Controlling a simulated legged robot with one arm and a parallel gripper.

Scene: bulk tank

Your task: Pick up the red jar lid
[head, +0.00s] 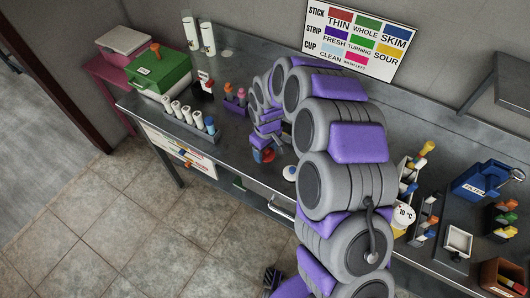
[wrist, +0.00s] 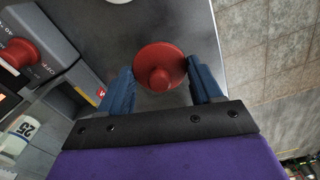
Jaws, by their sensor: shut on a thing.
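The red jar lid (wrist: 160,68) is a round red disc with a raised knob in its middle. In the wrist view it sits between the blue fingers of my gripper (wrist: 160,74), which is shut on it. The grey bench top shows behind the lid; I cannot tell whether the lid touches it. In the head view my gripper (head: 264,148) is small and low over the front part of the bench, partly hidden by my arm. A bit of red (head: 268,156) shows at its tip.
The steel bench (head: 240,172) has its front edge close by. A white round piece (head: 290,172) lies right of my gripper. A purple rack (head: 235,104) and a rack of white tubes (head: 190,121) stand left. A grey device with a red knob (wrist: 18,53) is beside my gripper.

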